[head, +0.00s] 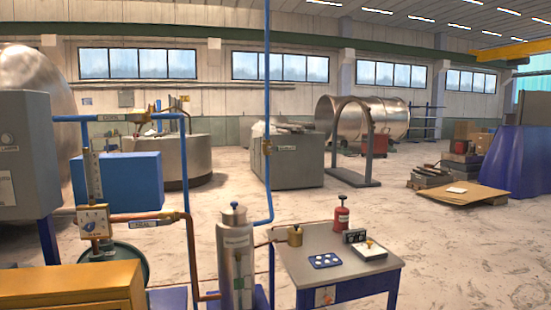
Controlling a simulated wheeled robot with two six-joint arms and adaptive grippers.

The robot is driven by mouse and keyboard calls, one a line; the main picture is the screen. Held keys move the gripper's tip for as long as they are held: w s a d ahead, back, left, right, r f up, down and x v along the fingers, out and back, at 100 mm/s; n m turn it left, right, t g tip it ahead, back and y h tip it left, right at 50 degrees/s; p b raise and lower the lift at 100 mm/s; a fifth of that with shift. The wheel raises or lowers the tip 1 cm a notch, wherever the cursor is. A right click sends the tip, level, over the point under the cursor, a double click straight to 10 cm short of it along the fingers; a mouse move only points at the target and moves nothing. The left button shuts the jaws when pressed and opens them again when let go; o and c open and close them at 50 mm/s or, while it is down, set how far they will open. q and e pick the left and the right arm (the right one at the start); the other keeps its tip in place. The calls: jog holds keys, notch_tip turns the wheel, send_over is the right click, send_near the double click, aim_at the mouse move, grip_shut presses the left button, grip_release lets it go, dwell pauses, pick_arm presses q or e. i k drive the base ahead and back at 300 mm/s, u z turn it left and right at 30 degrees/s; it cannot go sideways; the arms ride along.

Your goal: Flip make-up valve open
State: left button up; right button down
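I cannot tell for certain which fitting is the make-up valve, as the labels are too small to read. A small brass fitting with an orange part (140,117) sits on the horizontal blue pipe at the upper left. A tagged brass fitting (168,216) sits where the copper line meets the blue pipes, right of a cream box with a dial (94,222). A grey metal cylinder (236,262) with a blue knob on top stands upright at the lower middle. Whether any valve is open or shut cannot be made out. Neither of my grippers is in view.
An orange cabinet (70,290) stands at the lower left.

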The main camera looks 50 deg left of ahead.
aim_at(288, 147)
jog(key=u, duration=0.5)
jog(key=i, duration=1)
jog(key=u, duration=1.6)
jog(key=i, duration=0.75)
jog(key=u, duration=0.75)
